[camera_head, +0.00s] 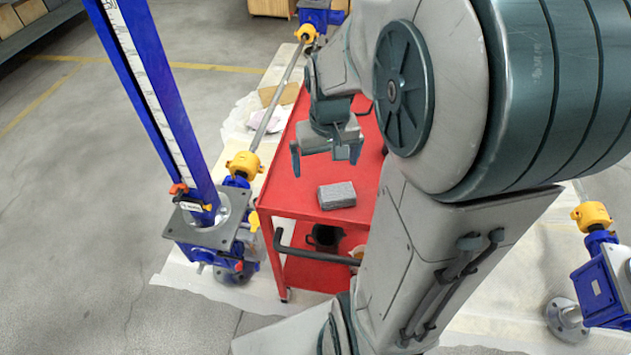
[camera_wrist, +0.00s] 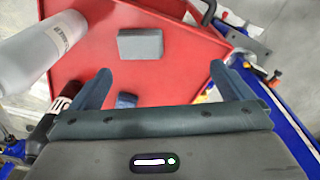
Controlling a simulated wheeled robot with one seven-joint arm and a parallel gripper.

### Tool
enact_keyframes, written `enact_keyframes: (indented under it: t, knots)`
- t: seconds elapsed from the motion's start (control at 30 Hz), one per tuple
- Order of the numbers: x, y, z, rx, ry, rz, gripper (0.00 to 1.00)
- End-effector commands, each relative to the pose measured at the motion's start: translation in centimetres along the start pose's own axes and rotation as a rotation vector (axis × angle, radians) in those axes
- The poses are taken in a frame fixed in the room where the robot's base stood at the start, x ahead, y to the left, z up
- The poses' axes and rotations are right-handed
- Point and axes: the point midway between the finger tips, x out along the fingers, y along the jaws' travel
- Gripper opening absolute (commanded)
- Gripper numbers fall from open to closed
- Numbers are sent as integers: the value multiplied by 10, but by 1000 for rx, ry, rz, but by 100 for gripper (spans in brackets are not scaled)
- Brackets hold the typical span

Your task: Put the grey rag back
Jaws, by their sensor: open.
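A grey folded block, which looks like the grey rag (camera_head: 337,195), lies flat on the red cart's top (camera_head: 290,197) near its front edge. It also shows in the wrist view (camera_wrist: 140,45), ahead of the fingers and left of centre. My gripper (camera_head: 325,155) is open and empty above the cart top, behind the rag in the head view. In the wrist view both fingers (camera_wrist: 160,72) are spread wide, and the rag is apart from them.
In the wrist view, a white bottle (camera_wrist: 40,50), a dark bottle with a red label (camera_wrist: 62,103) and a small blue item (camera_wrist: 126,100) are close by. A tall blue jack column (camera_head: 160,95) stands left of the cart. A black mug (camera_head: 325,236) is on the lower shelf.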

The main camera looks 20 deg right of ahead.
Motion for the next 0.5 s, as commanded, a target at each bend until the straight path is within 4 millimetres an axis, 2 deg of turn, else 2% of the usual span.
enact_keyframes:
  t: [0.03,0.2,0.4,0.5]
  knots:
    - [-12,-11,11,-20,28,-1,100]
    - [-38,-36,47,-68,94,-9,100]
    - [-52,-52,80,-106,149,-24,100]
    - [-55,-56,89,-116,162,-28,100]
